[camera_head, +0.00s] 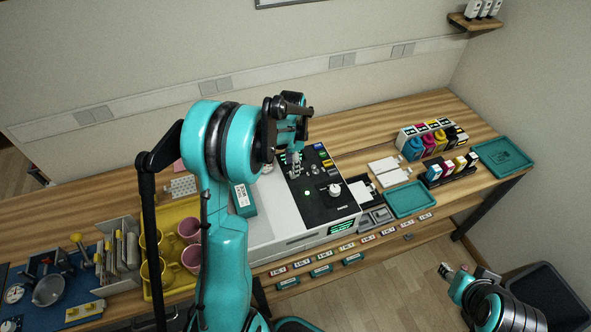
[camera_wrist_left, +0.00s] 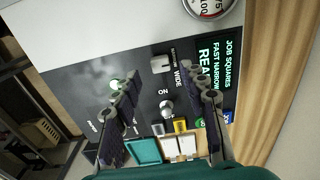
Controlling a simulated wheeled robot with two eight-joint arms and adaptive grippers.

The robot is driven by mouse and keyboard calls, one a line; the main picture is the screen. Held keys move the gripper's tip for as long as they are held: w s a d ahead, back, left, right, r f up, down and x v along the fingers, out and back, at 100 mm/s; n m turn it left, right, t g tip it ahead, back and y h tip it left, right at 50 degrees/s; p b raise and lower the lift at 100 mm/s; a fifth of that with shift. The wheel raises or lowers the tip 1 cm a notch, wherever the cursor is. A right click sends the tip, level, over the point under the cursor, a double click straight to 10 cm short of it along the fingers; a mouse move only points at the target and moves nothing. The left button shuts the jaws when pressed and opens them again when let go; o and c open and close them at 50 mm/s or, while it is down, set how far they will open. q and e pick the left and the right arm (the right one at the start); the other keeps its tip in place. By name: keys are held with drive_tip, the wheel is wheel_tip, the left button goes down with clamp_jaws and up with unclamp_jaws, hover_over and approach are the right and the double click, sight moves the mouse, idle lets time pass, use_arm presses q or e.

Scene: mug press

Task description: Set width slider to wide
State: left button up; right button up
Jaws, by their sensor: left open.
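The press (camera_head: 285,238) is a white box with a black control panel (camera_head: 325,207), partly hidden by my left arm in the head view. In the left wrist view a light grey knob (camera_wrist_left: 160,64) sits on the panel beside the word WIDE; a second knob (camera_wrist_left: 166,107) sits between ON and OFF. My left gripper (camera_head: 293,167) is above the panel, open and empty. In the left wrist view its fingers (camera_wrist_left: 162,85) stand apart on either side of the knobs, with no contact visible. My right gripper (camera_head: 448,270) hangs at lower right, away from the table.
Pink and yellow mugs (camera_head: 190,230) stand on a yellow tray (camera_head: 182,285) left of the press. Right of it are a teal tray (camera_head: 408,199), ink bottles (camera_head: 428,143) and another teal tray (camera_head: 503,156). A round gauge (camera_wrist_left: 210,5) shows at the wrist view's top.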

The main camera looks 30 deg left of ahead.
use_arm(q)
wheel_tip(320, 180, down, 3)
drive_tip(key=shift+w+r, duration=0.1)
drive_tip(key=shift+r, duration=0.05)
drive_tip(key=shift+f, duration=0.45)
drive_tip(key=shift+c, duration=0.4)
